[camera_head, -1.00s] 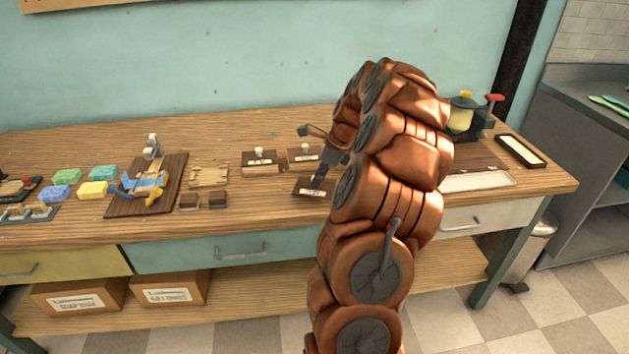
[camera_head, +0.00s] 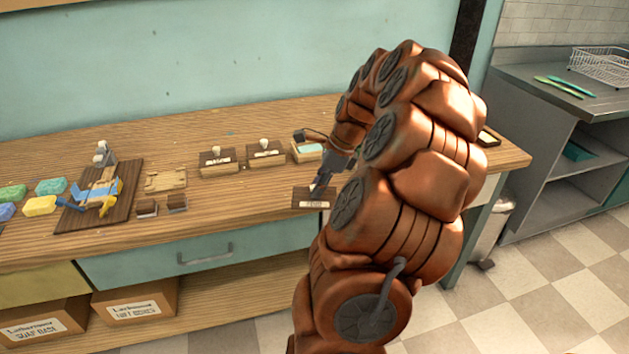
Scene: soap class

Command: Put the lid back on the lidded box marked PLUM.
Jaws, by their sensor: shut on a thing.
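My gripper (camera_head: 318,186) is shut on a dark brown lid (camera_head: 301,199) with a pale label, near the front of the bench. The label is too small to read. Whether the lid touches the bench or hangs just above it, I cannot tell. Behind it, an open wooden box (camera_head: 303,157) with a pale teal inside stands partly hidden by my arm. Two boxes with dark lids and pale knobs, a left one (camera_head: 218,168) and a right one (camera_head: 266,159), stand to its left. Their labels are not readable, so I cannot tell which box is marked PLUM.
A slatted wooden piece (camera_head: 166,181) and a dark board (camera_head: 83,222) with a blue and yellow device lie farther left, beside coloured soaps (camera_head: 40,206). My arm hides the bench's right part.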

